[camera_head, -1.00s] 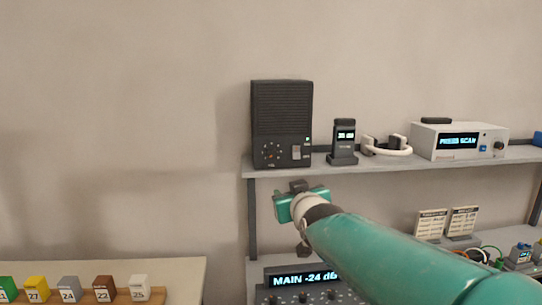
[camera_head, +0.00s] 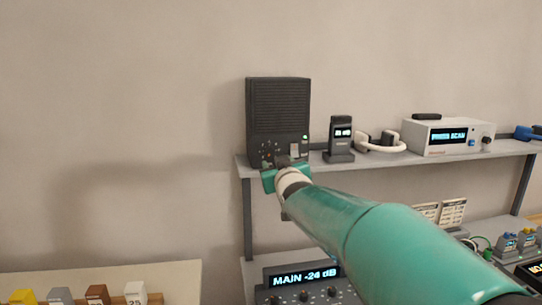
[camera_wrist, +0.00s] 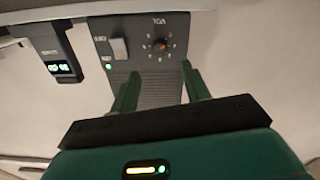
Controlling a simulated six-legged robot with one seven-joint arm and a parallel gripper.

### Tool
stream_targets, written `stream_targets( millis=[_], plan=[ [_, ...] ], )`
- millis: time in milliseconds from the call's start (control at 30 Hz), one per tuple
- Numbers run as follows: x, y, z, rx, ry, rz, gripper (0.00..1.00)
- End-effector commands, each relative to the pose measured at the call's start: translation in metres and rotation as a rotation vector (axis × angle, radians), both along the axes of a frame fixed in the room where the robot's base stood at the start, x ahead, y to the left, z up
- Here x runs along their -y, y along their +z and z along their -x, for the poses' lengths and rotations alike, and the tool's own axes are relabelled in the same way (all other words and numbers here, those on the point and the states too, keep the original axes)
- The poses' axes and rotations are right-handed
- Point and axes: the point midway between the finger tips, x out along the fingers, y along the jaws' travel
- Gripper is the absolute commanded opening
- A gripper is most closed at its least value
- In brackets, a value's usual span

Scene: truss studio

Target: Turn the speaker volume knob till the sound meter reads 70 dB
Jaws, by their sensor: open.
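The black speaker (camera_head: 278,108) stands on the upper shelf; its lower front faces my gripper (camera_head: 281,168), which partly covers the knob area in the head view. In the wrist view, which is upside down, the volume knob (camera_wrist: 161,45) is a small dark disc ringed by orange dots. My gripper (camera_wrist: 160,70) is open and empty, its green fingers pointing toward the panel with the knob between and just beyond the tips. I cannot tell any contact. The sound meter (camera_head: 340,138) stands right of the speaker; it also shows in the wrist view (camera_wrist: 58,50). Its lit digits are too small to read.
The upper shelf (camera_head: 385,157) also holds white headphones (camera_head: 382,143) and a white scanner box (camera_head: 448,136). On the speaker panel, a pale switch (camera_wrist: 119,48) and green light sit beside the knob. A mixer display (camera_head: 303,278) reading MAIN -24 dB is below.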

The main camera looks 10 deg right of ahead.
Motion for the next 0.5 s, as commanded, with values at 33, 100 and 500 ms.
stream_targets(
  millis=[33, 100, 500],
  plan=[
    [0.000, -0.001, -0.010, -0.002, -0.001, 0.002, 0.47],
    [0.000, -0.001, -0.023, -0.003, -0.002, 0.002, 0.47],
    [-0.001, -0.001, -0.080, -0.001, -0.003, 0.001, 0.47]
  ],
)
